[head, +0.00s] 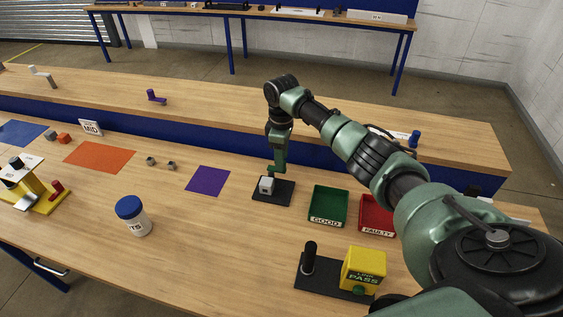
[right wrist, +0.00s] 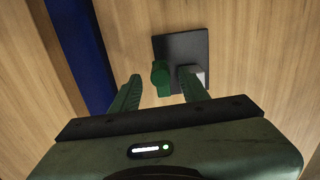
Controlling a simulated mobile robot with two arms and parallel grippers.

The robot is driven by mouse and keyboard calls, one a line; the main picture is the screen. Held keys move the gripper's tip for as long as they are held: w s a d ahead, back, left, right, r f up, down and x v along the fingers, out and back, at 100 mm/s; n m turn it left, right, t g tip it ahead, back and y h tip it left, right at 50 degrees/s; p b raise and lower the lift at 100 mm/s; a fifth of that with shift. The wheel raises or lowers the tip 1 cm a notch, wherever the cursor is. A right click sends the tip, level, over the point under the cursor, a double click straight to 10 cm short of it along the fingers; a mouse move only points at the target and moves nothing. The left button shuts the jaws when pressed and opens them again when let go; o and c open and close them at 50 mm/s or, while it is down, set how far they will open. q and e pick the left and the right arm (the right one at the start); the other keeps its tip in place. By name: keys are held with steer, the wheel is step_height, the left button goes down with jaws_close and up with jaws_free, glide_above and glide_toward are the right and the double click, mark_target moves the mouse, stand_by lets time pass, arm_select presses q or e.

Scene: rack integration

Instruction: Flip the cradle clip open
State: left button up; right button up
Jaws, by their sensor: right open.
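A black cradle plate (head: 285,193) lies on the wooden table in the head view, with a small pale grey block (head: 266,187) on it. In the right wrist view the cradle plate (right wrist: 178,45) shows from above, with a green knob-like part, seemingly the clip (right wrist: 160,73), by its edge and the grey block (right wrist: 203,76) to the right. My right gripper (head: 276,170) is open just above the cradle. In the wrist view its fingers (right wrist: 158,82) stand on either side of the green part, with no visible grip on it. The right finger hides part of the block. My left gripper is out of view.
A green GOOD tray (head: 328,222) and a red FAULTY tray (head: 376,229) stand right of the cradle. A yellow PASS tester (head: 363,268) is nearer me. A purple mat (head: 208,181) and a blue-lidded jar (head: 133,215) lie left. A raised shelf (head: 210,105) runs behind.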

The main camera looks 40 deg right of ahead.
step_height(320, 180, up, 6)
steer(key=shift+f+b, duration=0.1)
steer(key=shift+b, duration=0.45)
